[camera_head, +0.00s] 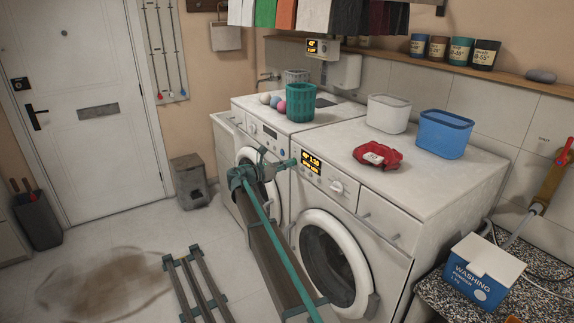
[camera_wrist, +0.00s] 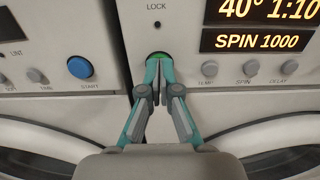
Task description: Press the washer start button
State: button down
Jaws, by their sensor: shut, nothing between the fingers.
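The right-hand machine (camera_head: 345,224) has a round door and a lit display (camera_head: 310,162), which reads 40°, 1:10 and SPIN 1000 in the wrist view (camera_wrist: 262,41). A round green-lit button (camera_wrist: 160,56) sits on its panel below the word LOCK. My gripper (camera_wrist: 157,64) is shut and empty, its fingertips at this button and covering its lower part. They appear to touch it; exact contact is hidden. In the head view my gripper (camera_head: 292,163) reaches the panel's left end. A blue button (camera_wrist: 81,68) marked START is on the neighbouring left machine (camera_head: 247,158).
Small knobs (camera_wrist: 208,71) flank the button on the right. Floor is open toward the door (camera_head: 82,105).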

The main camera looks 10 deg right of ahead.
jog(key=shift+w+d, duration=0.35)
jog(key=shift+d, duration=0.25)
jog(key=shift+r, duration=0.1)
jog(key=b+v, duration=0.1)
jog(key=v, duration=1.3)
jog(key=shift+a+b, duration=0.25)
jog(key=shift+b, duration=0.15)
